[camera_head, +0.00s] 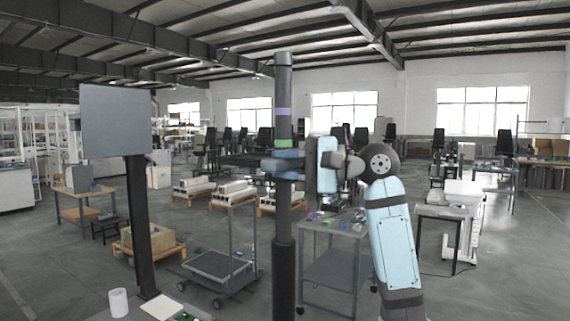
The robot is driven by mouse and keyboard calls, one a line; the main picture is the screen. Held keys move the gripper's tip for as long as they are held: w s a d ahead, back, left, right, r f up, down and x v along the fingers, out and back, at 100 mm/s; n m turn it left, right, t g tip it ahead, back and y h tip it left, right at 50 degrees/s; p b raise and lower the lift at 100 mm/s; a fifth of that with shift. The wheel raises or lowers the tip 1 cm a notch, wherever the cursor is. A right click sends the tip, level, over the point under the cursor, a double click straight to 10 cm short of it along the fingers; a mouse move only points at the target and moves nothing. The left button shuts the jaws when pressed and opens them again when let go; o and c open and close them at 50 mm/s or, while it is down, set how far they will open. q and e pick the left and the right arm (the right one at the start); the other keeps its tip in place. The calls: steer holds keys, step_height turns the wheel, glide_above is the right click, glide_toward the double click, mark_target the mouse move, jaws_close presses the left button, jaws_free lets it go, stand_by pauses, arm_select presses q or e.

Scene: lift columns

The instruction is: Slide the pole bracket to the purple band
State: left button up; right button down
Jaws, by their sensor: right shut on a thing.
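A dark upright pole (283,215) stands at the centre of the head view. A purple band (283,112) circles it near the top, and a green band (283,143) lies lower down. The blue pole bracket (287,154) sits around the pole just below the green band, clearly below the purple one. My right gripper (290,166) is at the bracket from the right side, shut on it, and partly hides it. My right arm comes up from the lower right. My left gripper is not in view.
A grey panel (117,121) on a dark post (139,225) stands to the left. A white cylinder (118,302) is at the bottom left. A grey cart (330,270) with small items stands behind the pole. The pole between bracket and purple band carries only the green band.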

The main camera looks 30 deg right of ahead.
step_height(320, 180, up, 9)
steer(key=p, duration=0.6)
steer(key=shift+f, duration=0.3)
steer(key=c, duration=1)
jaws_free()
steer(key=shift+o, duration=0.2)
steer(key=shift+s+d+f, duration=0.1)
steer(key=shift+d, duration=0.05)
steer(key=b+v, duration=0.3)
steer(key=v, duration=1)
steer(key=shift+s+d, duration=0.15)
steer(key=shift+d, duration=0.05)
